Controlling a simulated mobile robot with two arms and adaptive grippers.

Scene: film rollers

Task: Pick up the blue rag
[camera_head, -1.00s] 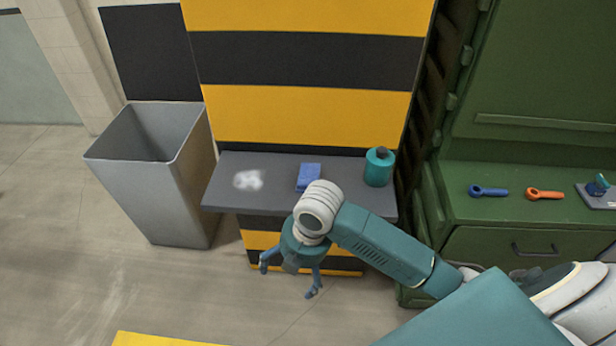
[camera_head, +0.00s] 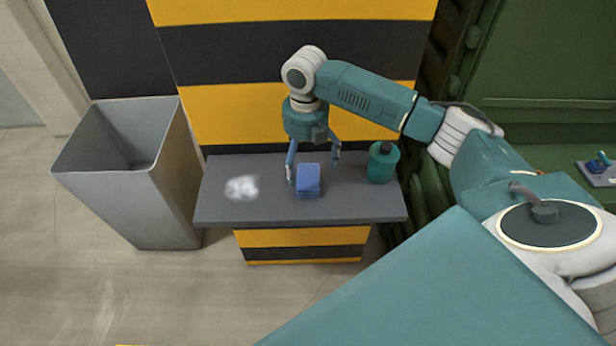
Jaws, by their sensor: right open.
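The blue rag (camera_head: 308,182) is a small folded block lying on the dark grey shelf (camera_head: 350,208), near its middle. My right gripper (camera_head: 314,172) points down over the shelf with its fingers spread apart. One finger shows at the left side of the rag and the other shows up and to the right of it. The gripper holds nothing. I cannot tell exactly how high the fingertips are above the shelf. My left gripper is not in view.
A teal bottle with a dark cap (camera_head: 382,162) stands on the shelf close to the right of the gripper. A whitish smudge (camera_head: 241,187) marks the shelf at left. A grey bin (camera_head: 150,200) stands left of the shelf. A green cabinet (camera_head: 540,110) is at right.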

